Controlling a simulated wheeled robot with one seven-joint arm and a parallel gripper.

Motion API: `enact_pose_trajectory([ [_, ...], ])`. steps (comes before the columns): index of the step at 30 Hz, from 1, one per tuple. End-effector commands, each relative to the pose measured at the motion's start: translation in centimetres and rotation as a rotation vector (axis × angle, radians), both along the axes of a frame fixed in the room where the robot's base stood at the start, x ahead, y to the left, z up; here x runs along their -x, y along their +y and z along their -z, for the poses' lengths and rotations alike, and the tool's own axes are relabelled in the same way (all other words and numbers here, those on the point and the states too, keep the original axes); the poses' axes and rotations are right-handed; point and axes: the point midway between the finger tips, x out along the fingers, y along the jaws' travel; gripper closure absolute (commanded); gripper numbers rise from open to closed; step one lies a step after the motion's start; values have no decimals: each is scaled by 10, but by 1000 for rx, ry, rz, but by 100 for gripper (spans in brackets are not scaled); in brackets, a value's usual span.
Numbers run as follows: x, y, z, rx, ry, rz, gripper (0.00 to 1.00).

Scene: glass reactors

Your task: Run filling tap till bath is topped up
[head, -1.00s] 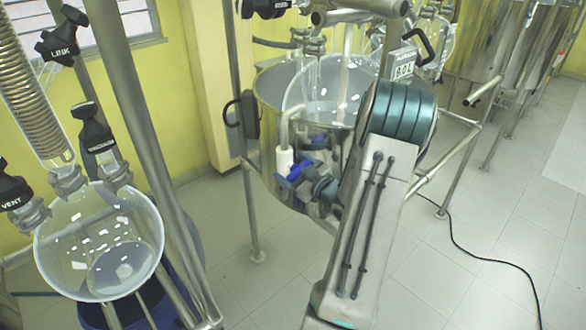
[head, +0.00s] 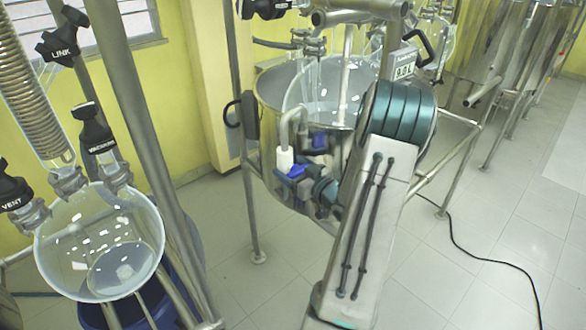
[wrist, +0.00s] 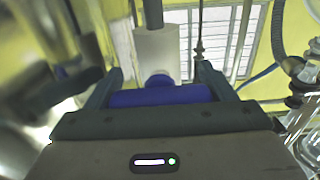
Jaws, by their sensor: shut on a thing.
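The bath (head: 262,92) is a round steel vessel on legs, with a glass vessel (head: 325,95) inside it. The filling tap (head: 285,160) has a white body and curved spout over the bath's near rim. Its blue handle (head: 297,171) is low on the bath's front side. My gripper (head: 312,182) is shut on the blue handle, partly hidden by my arm in the head view. In the wrist view my gripper (wrist: 158,88) has a finger at each end of the blue handle (wrist: 160,96), below the white tap body (wrist: 157,52).
A digital litre display (head: 403,68) stands at the bath's right; its digits are hard to read. A glass reactor (head: 100,240) with black-handled valves and steel posts stands at the left. A black cable (head: 480,258) crosses the floor at right. Tiled floor is open in front.

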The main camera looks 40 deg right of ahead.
Motion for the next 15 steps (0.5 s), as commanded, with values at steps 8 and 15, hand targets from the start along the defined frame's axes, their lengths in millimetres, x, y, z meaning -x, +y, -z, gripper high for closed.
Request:
enact_pose_trajectory([
  [8,0,0,-1,-2,-2,1,2],
  [15,0,-1,0,-1,-1,1,2],
])
